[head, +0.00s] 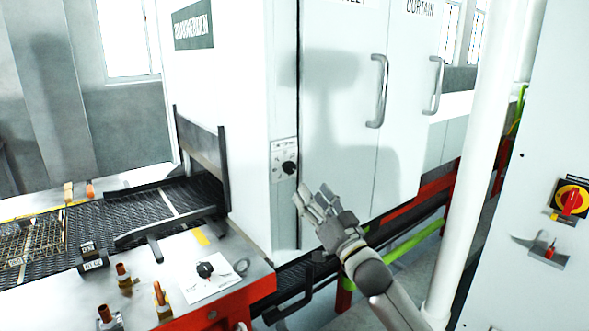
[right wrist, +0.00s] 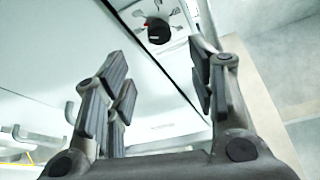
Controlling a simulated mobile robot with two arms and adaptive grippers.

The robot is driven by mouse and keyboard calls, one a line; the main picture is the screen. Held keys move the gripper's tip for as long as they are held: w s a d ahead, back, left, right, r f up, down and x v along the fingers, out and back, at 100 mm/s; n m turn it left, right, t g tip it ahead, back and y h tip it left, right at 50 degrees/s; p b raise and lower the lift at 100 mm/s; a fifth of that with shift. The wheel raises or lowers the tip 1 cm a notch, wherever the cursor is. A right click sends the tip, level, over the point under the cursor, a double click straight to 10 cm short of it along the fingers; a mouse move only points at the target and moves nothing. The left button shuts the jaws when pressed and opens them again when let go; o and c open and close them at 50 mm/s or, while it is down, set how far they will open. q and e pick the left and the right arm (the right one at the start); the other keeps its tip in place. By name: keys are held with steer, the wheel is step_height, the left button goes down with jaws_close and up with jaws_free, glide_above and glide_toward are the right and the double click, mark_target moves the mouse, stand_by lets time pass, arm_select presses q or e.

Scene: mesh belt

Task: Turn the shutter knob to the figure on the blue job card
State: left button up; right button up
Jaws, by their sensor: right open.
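A black knob (head: 289,168) sits on a pale marked plate (head: 284,148) on the white machine's front. In the right wrist view the black knob (right wrist: 158,31) shows beyond the fingers, near the top, with dark marks around it. My right gripper (head: 314,200) is open and empty, below and to the right of the knob and apart from it. Its spread fingers also show in the right wrist view (right wrist: 163,82). I cannot make out a blue job card. The knob's exact setting is too small to read. My left gripper is not in view.
A second black knob (head: 205,269) is on a white plate on the bench, beside several copper-coloured fittings. A mesh belt (head: 90,232) enters the machine at left. Door handles (head: 377,90), a white post (head: 476,160) and a cabinet with a red switch (head: 571,201) stand to the right.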

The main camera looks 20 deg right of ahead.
mark_target(292, 169)
steer(key=p+x, duration=0.2)
steer(key=x, duration=0.6)
steer(key=shift+x, duration=0.95)
steer(key=shift+f, duration=0.1)
steer(key=c, duration=1)
